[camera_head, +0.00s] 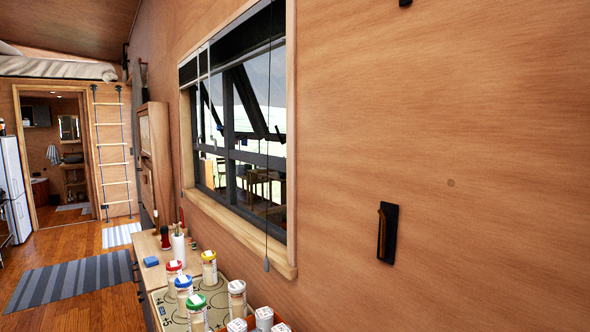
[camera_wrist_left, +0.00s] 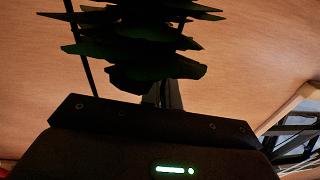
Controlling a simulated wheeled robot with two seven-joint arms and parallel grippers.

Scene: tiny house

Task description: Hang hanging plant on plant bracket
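The hanging plant (camera_wrist_left: 140,42) shows in the left wrist view as a dark mass of layered leaves, with thin dark straps beside it. It is right in front of my left gripper (camera_wrist_left: 165,97), whose dark body fills the bottom of that view. The leaves and shadow hide the fingertips, so I cannot tell whether they are closed on the plant. In the head view a black wall plate with a brown wooden peg (camera_head: 387,232) is fixed to the wall; it may be the plant bracket. Neither gripper nor the plant shows in the head view.
A window (camera_head: 240,130) with a wooden frame and a hanging cord is left of the peg. Below it a counter holds several jars with coloured lids (camera_head: 197,312). A small dark fitting (camera_head: 405,3) is cut off at the top edge.

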